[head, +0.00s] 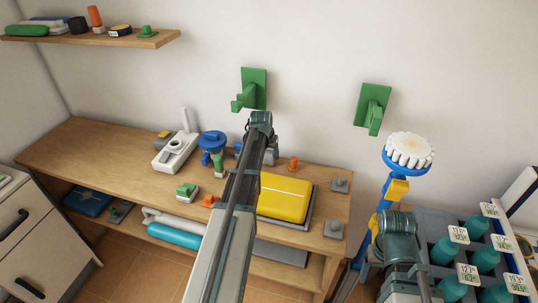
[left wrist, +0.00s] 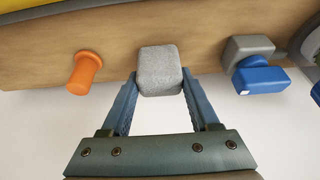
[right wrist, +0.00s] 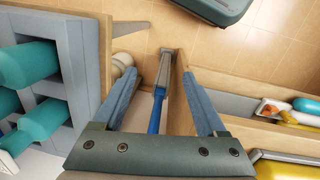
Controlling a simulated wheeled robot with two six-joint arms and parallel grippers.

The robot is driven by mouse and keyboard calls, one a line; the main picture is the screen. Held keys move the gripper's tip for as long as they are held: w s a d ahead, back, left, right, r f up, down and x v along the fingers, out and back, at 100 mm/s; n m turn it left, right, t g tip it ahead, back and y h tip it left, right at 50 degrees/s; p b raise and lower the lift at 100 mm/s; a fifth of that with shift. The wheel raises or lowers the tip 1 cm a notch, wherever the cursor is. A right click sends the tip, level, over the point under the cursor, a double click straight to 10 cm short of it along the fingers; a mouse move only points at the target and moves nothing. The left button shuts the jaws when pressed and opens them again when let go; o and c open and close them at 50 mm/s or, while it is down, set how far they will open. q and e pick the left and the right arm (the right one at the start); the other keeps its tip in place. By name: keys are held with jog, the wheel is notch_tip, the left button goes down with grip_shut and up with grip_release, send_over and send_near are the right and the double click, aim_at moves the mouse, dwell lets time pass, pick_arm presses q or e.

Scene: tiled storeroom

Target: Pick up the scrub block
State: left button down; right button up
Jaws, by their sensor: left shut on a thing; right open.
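The scrub block (left wrist: 159,66), a grey, speckled block with rounded edges, sits between the fingertips of my left gripper (left wrist: 160,82) in the left wrist view. The gripper is shut on it. The wooden bench top shows behind the block; I cannot tell whether they touch. My right gripper (right wrist: 161,75) is open and empty in the right wrist view. A blue and grey rod (right wrist: 157,112) shows beyond and between its fingers.
On the bench (head: 105,150), an orange peg (head: 294,163) and a yellow case (head: 284,197) lie right of my left arm. Blue and grey items (head: 212,143) stand left of it. Green wall hooks (head: 373,108) are above. A crate of teal bottles (right wrist: 80,70) flanks my right gripper.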

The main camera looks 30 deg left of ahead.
aim_at(269, 151)
pick_arm(q)
notch_tip(269, 151, up, 10)
jog(key=p, duration=0.9)
jog(key=shift+f, duration=0.15)
jog(key=shift+p, duration=0.35)
notch_tip(269, 151, down, 10)
jog(key=b, duration=1)
